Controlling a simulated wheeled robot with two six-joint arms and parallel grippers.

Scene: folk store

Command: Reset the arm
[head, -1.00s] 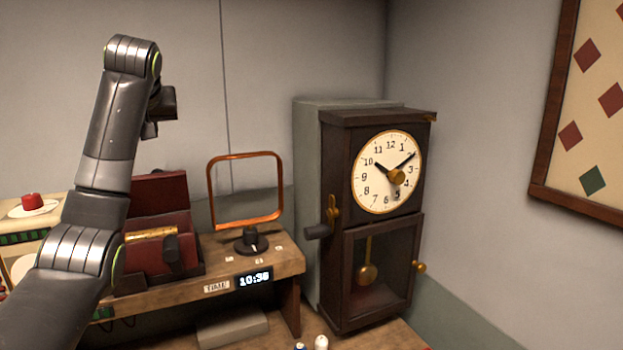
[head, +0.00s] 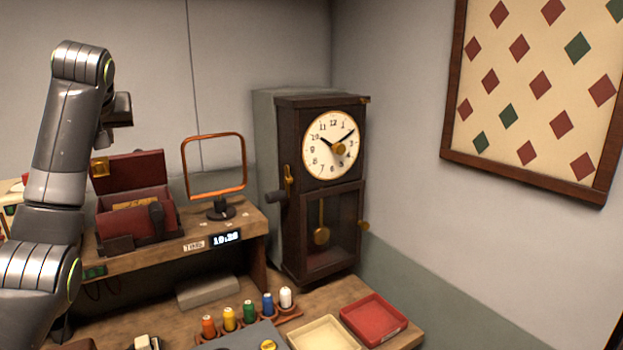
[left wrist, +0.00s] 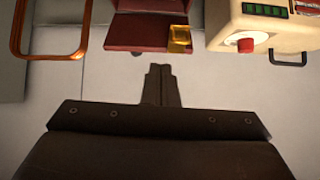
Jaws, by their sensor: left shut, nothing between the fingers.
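My left arm rises at the left of the head view, folded upward in front of the shelf. My left gripper (left wrist: 162,83) shows in the left wrist view, its two fingers shut together with nothing between them. In that view the fingers point toward an open dark red box (left wrist: 140,32) with a yellow block (left wrist: 179,38) at its edge; they appear apart from it. In the head view the gripper's fingers are not clearly visible behind the arm. My right gripper is in neither view.
A wooden shelf (head: 150,240) carries the red box (head: 130,165), an orange-framed stand (head: 243,165) and a "10:38" display (head: 227,238). A dark pendulum clock (head: 290,150) stands right of it. Spools (head: 248,311), a red tray (head: 374,318) and a cream tray (head: 325,335) lie in front.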

